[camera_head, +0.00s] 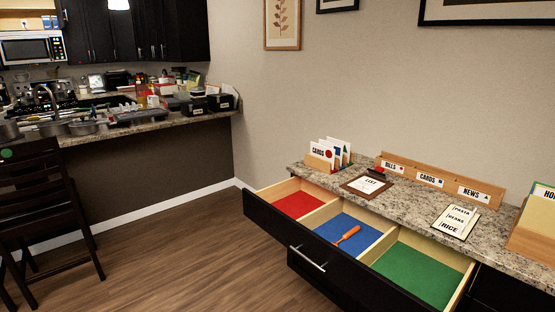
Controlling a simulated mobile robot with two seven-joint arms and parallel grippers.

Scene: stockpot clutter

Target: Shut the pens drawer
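A wide dark drawer (262,212) stands open under the granite counter at the right. Inside are red (298,204), blue (338,228) and green (418,275) floored compartments with pale wood dividers. An orange, slim-handled object (347,236) lies in the blue compartment; I cannot tell exactly what it is. A metal bar handle (308,259) shows on a dark front at or just below the open drawer; I cannot tell which front bears it. No pens label is readable on any drawer. Neither of my grippers is in view.
The granite counter (399,205) holds a card holder (328,155), a list clipboard (367,184), a labelled wooden rack (428,179) and a notepad (456,221). A dark chair (45,205) stands at the left. The wood floor (185,260) between is clear.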

